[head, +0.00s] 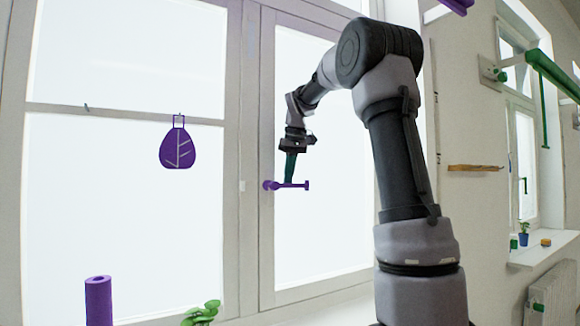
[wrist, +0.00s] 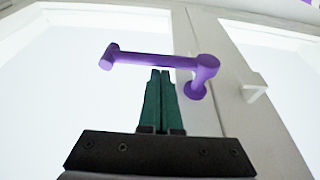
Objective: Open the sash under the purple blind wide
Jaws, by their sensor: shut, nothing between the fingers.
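The sash (head: 266,235) is a tall, light-framed glazed panel right of the window's middle post. It looks shut in its frame. Its purple lever handle (head: 298,186) sits on the sash's left stile and lies about level. The handle (wrist: 155,58) also crosses the wrist view, with its pivot end at the right. My gripper (head: 289,180) has dark green fingers, pressed together and empty. Its tips (wrist: 160,73) are right at the handle's bar; I cannot tell whether they touch. Part of a purple fitting (head: 458,5) shows at the top right; I cannot tell whether it is the blind.
A purple leaf-patterned ornament (head: 177,148) hangs on the left pane. A purple cylinder (head: 98,300) and a green plant (head: 203,313) stand low at the left. Another window (head: 524,150) with a green blind rail (head: 553,72) is at the right. A wooden ledge (head: 475,168) juts from the wall.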

